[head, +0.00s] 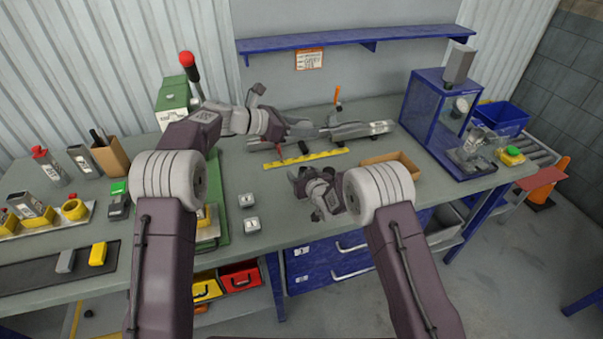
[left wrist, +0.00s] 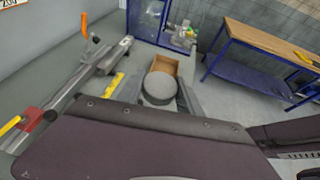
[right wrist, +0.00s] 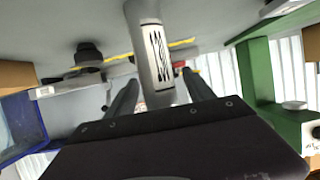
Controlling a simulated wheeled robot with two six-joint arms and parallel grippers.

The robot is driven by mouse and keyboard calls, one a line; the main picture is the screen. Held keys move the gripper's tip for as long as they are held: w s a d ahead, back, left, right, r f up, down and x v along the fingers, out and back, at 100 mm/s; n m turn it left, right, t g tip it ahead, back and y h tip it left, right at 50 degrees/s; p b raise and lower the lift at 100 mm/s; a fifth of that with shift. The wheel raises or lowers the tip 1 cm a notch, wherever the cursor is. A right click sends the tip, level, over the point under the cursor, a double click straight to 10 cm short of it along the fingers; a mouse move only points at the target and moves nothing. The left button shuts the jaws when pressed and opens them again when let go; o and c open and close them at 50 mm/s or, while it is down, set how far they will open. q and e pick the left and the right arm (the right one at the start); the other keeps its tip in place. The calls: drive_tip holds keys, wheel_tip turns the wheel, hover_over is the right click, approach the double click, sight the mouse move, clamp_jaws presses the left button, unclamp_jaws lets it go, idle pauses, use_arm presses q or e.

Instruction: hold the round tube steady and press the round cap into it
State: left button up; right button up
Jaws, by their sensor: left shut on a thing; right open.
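My left gripper (left wrist: 160,96) is shut on a round grey piece (left wrist: 158,85) with a solid flat top. I take it for the round cap; what is under it is hidden. A grey cylinder with a white printed label, which I take for the round tube (right wrist: 145,22), runs down from the top edge of the right wrist view. My right gripper (right wrist: 160,84) is open, with its fingers on either side of the tube. In the head view, my left gripper (head: 300,130) is above my right gripper (head: 305,182). Neither piece shows clearly there.
A yellow ruler (head: 305,159) and a grey rail (head: 360,130) lie behind. An open cardboard box (head: 408,165) and a blue press frame (head: 425,115) stand right; a green frame (head: 221,190) stands left. A dark round object (right wrist: 88,54) shows in the right wrist view.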

drive_tip(key=shift+w+a+f, duration=0.25)
drive_tip(key=shift+w, duration=0.3)
clamp_jaws()
idle(0.5)
unclamp_jaws()
